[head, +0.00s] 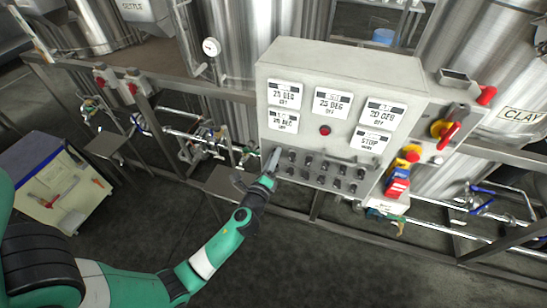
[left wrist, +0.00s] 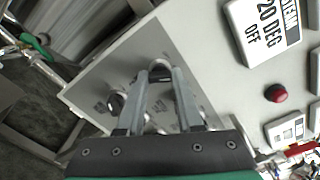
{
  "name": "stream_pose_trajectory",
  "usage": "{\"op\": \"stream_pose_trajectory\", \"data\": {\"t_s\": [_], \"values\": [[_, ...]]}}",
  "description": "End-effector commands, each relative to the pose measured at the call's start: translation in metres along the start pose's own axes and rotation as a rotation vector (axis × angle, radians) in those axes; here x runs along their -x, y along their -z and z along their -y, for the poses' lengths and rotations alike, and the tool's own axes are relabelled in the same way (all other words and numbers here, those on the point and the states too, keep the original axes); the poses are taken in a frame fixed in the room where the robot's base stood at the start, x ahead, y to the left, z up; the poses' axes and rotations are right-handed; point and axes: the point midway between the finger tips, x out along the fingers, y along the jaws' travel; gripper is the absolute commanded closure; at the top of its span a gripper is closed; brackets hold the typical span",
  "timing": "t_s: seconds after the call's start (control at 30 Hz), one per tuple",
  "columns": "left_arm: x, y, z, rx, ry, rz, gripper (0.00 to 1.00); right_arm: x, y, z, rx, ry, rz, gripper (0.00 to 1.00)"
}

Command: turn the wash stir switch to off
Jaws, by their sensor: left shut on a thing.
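A grey control panel (head: 345,110) carries rows of small dark rotary switches (head: 325,166) along its lower part. Their labels are too small to read, so I cannot tell which one is the wash stir switch. My left gripper (head: 274,157) is at the lower left end of these rows. In the left wrist view its two fingers (left wrist: 162,74) are closed around a small rotary switch (left wrist: 160,66) on the panel face. The fingers hide most of this switch, so I cannot read its setting. Another switch (left wrist: 116,103) shows left of the fingers. My right gripper is not in view.
Above the switches are several display plates and a red button (head: 325,130). A red and yellow rotary switch (head: 443,130) is on the right. Pipes run below; a cart (head: 62,185) stands left.

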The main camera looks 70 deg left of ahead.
Motion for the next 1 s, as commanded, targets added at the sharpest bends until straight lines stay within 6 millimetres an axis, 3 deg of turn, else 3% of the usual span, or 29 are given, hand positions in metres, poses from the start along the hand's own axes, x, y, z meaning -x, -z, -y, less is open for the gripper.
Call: {"op": "stream_pose_trajectory", "data": {"t_s": [0.47,1.0], "values": [[0.0,0.0,0.0,0.056,0.001,0.0,1.0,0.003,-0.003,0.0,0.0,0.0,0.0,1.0],[0.0,0.001,-0.001,0.48,0.002,0.0,1.0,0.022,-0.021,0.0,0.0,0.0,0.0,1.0]]}}
